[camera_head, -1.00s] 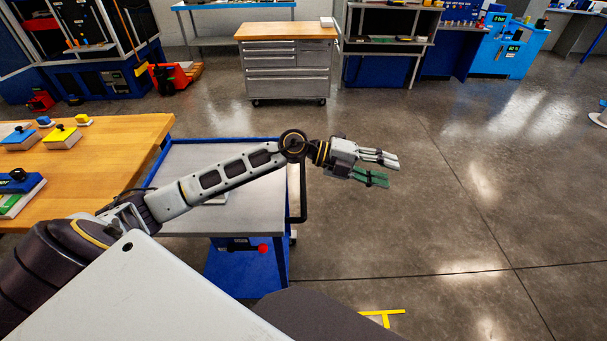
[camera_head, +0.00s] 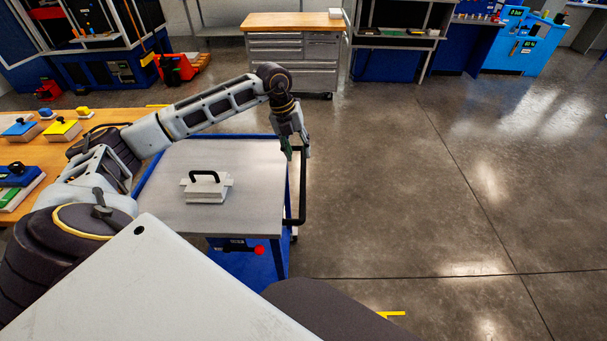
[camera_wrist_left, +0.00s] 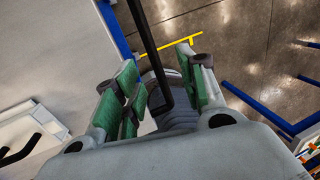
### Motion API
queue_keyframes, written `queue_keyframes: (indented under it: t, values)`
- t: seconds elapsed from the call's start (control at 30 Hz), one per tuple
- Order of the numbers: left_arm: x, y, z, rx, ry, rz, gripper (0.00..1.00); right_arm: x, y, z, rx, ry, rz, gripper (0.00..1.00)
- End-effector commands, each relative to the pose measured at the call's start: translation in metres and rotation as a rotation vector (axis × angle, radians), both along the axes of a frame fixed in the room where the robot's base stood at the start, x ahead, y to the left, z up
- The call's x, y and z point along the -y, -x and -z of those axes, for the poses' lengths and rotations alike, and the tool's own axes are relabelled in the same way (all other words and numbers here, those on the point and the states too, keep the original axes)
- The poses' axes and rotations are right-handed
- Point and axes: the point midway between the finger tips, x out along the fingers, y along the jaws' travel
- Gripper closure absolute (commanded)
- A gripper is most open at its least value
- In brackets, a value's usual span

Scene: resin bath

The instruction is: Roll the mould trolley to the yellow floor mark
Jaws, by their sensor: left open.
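The mould trolley has a grey top (camera_head: 240,165), a blue frame and a black push handle (camera_head: 302,195) on its right side. A pale mould block (camera_head: 206,188) with a black grip lies on the top. My left gripper (camera_head: 297,153) points down at the far end of the handle, open. In the left wrist view the handle bar (camera_wrist_left: 147,40) runs between the spread green-padded fingers of the gripper (camera_wrist_left: 158,65); contact cannot be told. A yellow floor mark (camera_head: 391,314) shows at the bottom, partly hidden by my body. My right gripper is out of view.
A wooden workbench (camera_head: 50,150) with coloured moulds stands left of the trolley. A drawer cabinet (camera_head: 290,60) stands beyond it. The concrete floor to the right (camera_head: 400,190) is clear. A yellow line (camera_wrist_left: 165,47) lies on the floor in the left wrist view.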

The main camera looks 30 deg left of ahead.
Motion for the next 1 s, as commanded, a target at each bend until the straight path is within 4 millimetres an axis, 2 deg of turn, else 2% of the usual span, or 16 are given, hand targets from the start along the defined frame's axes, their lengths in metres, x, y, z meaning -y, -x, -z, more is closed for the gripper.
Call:
queue_keyframes:
  t: [0.03, 0.17, 0.6, 0.77, 1.0]
  values:
    - [-0.008, 0.0, -0.002, -0.006, -0.021, -0.011, 0.59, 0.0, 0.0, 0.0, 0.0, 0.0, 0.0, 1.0]
    - [-0.017, 0.002, -0.003, -0.016, -0.046, -0.025, 0.59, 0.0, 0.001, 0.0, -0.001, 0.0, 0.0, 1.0]
    - [-0.016, 0.002, 0.0, -0.018, -0.045, -0.024, 0.59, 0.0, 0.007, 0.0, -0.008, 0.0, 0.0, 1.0]
    - [-0.014, 0.001, 0.009, -0.02, -0.044, -0.024, 0.59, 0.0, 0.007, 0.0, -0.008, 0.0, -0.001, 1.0]
    - [-0.009, -0.002, 0.035, -0.019, -0.044, -0.024, 0.59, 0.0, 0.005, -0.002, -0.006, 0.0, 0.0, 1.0]
